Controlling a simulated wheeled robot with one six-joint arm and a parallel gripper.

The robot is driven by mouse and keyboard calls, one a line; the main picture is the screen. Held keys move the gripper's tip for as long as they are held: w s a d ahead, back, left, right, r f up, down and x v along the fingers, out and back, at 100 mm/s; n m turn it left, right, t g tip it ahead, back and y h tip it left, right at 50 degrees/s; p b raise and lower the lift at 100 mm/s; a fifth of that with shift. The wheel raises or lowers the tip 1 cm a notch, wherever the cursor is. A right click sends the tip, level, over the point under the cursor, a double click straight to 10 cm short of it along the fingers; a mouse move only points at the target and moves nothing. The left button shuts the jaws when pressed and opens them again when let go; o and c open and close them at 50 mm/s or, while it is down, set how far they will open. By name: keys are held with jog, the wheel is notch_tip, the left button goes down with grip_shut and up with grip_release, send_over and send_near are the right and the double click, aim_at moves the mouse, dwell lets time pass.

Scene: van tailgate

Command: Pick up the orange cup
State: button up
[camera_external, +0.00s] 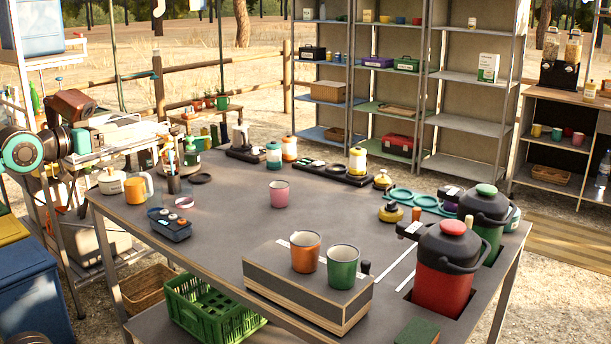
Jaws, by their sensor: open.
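The orange cup (305,252) stands upright on a low wooden-edged box (300,308) at the front of the dark table (240,240). A green cup (342,266) stands close on its right on the same box. A pink cup (278,194) stands farther back on the table. My arm is at the far left, and my gripper (100,139) is near the table's far left corner, well away from the orange cup. It is open and holds nothing that I can see. Its fingers are small and hard to make out against the clutter.
A red jug (444,275) and a dark green jug (485,222) stand at the right. A dark caddy (170,225), a white pot (112,182) and a dark tray (333,171) are on the table. The tabletop around the pink cup is clear. A green crate (212,312) sits below.

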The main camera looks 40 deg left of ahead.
jog(key=w+d+r+g+h, duration=0.2)
jog(key=w+d+g, duration=0.2)
jog(key=w+d, duration=0.4)
jog(key=n+g+y, duration=0.2)
jog(key=g+y, duration=0.1)
jog(key=g, duration=0.9)
send_over(305, 240)
jog(key=s+d, duration=0.2)
jog(key=s, duration=0.1)
notch_tip(305, 240, down, 13)
jog(key=shift+w+a+f, duration=0.1)
jog(key=shift+w+f, duration=0.1)
jog(key=shift+f, duration=0.6)
jog(key=shift+w+a+f, duration=0.1)
jog(key=shift+w+f, duration=0.05)
jog(key=shift+f, duration=0.7)
jog(key=shift+w+f, duration=0.2)
jog(key=shift+f, duration=0.6)
jog(key=c, duration=0.7)
